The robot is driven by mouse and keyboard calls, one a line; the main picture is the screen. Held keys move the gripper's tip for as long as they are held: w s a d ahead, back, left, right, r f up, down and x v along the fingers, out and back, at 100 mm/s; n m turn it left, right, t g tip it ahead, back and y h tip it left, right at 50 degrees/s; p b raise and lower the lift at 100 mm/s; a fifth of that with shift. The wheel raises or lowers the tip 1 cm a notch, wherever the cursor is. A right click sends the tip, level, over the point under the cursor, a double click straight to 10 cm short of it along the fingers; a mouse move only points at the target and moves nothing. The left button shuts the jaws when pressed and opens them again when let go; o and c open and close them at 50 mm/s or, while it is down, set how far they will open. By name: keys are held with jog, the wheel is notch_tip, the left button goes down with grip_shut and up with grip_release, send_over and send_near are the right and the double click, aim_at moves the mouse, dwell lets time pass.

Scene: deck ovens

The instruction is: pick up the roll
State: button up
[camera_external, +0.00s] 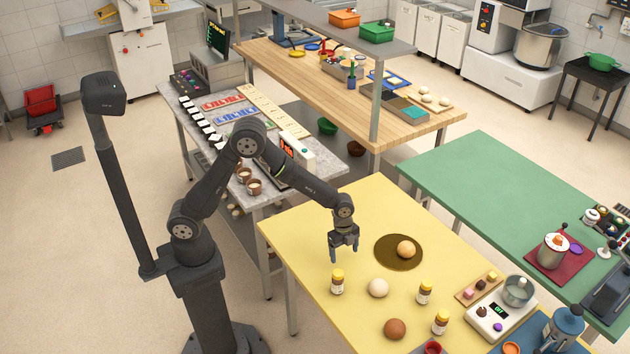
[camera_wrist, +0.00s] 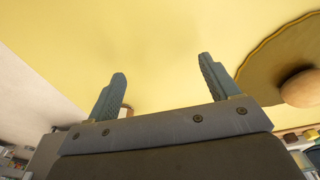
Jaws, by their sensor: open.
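A round golden-tan roll (camera_external: 406,249) sits on a round dark olive mat (camera_external: 384,246) on the yellow table. A paler round ball (camera_external: 378,288) and a browner one (camera_external: 395,328) lie bare on the table nearer the camera; I cannot tell for certain which is the roll meant. My gripper (camera_external: 344,250) is open and empty, pointing down above the table, left of the mat. In the wrist view my gripper (camera_wrist: 162,70) has only bare yellow surface between its fingers. A tan roll (camera_wrist: 300,88) on the mat (camera_wrist: 250,62) shows right of the fingers, cut by the edge.
A scale (camera_external: 500,312) and a small board of sweets (camera_external: 478,289) stand further right. The table's back part is clear.

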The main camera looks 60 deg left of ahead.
aim_at(379, 286)
jog(key=shift+o, duration=0.3)
